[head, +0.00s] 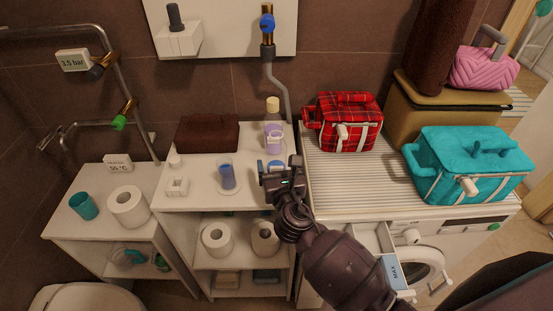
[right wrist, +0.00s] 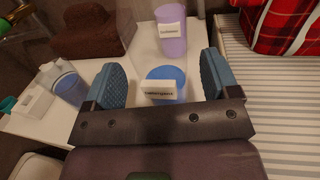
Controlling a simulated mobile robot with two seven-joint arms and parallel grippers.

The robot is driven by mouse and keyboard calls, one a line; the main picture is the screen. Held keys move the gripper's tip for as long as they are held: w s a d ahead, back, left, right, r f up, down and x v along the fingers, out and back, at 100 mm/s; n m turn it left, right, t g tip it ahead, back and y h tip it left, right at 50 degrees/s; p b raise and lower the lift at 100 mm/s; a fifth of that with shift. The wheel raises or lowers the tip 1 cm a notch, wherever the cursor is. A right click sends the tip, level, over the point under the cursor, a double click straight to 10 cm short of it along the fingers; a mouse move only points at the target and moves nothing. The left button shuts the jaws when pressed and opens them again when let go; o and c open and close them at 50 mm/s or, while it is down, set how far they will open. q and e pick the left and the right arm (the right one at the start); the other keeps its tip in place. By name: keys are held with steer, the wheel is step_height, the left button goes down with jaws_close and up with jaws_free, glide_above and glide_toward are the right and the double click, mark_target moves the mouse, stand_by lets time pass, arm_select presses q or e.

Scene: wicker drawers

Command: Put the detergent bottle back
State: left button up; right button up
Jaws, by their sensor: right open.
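My right gripper (head: 280,168) is open over the white shelf unit's top (head: 196,196). In the right wrist view, a blue round-topped item (right wrist: 165,74) with a white label shows between the two open fingers; I cannot tell whether they touch it. In the head view it is partly hidden behind the gripper. A lavender bottle (head: 274,137) with a cream cap stands behind it near the wall; its labelled lower part shows in the right wrist view (right wrist: 172,32). I cannot tell surely from the labels which is the detergent bottle. My left gripper is not in view.
A blue cup (head: 228,177) stands left of the gripper, with a brown box (head: 207,133) behind. Toilet rolls (head: 217,238) sit on the shelf below. The washing machine's ribbed top (head: 345,185) holds a red plaid bag (head: 345,120) and a teal bag (head: 465,160); its detergent drawer (head: 385,245) is open.

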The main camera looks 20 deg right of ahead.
steer(key=s+a, duration=0.1)
steer(key=s, duration=0.8)
steer(key=shift+s, duration=0.3)
steer(key=shift+s+a, duration=0.1)
